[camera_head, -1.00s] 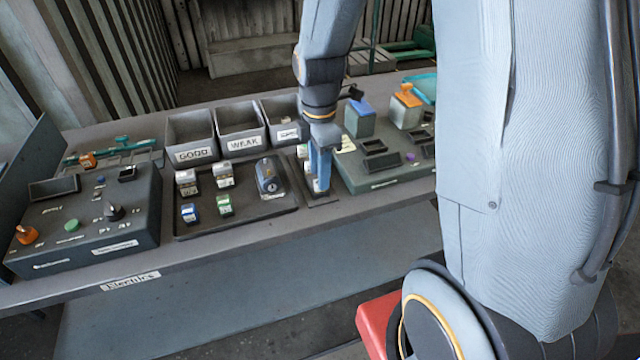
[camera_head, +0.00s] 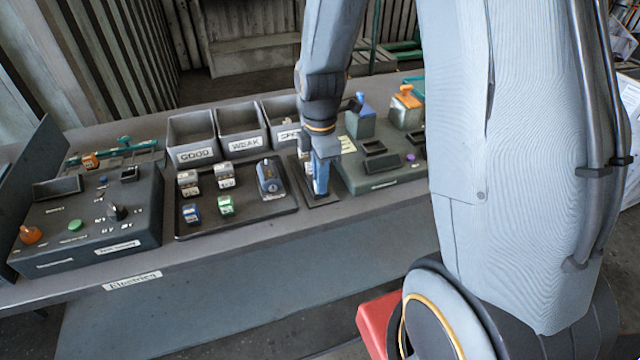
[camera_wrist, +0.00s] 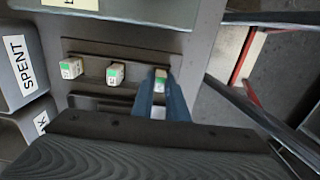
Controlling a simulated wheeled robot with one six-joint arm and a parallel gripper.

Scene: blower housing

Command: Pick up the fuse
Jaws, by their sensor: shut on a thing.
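A white and green fuse (camera_wrist: 160,80) stands at the right end of a row of three in a dark slotted plate in the wrist view. My gripper (camera_wrist: 161,88) has its two blue fingers closed around this fuse, which is partly hidden between them. The other two fuses, one in the middle (camera_wrist: 115,74) and one at the left (camera_wrist: 70,68), stand apart from my fingers. In the head view my gripper (camera_head: 320,182) points down at the plate (camera_head: 326,203) and hides most of the row.
Grey bins stand behind, among them GOOD (camera_head: 194,154), WEAK (camera_head: 243,142) and SPENT (camera_wrist: 20,62). Left of the plate is a dark tray (camera_head: 245,221) with several small blocks and a meter (camera_head: 270,180). A green-grey panel (camera_head: 385,184) stands close on the right.

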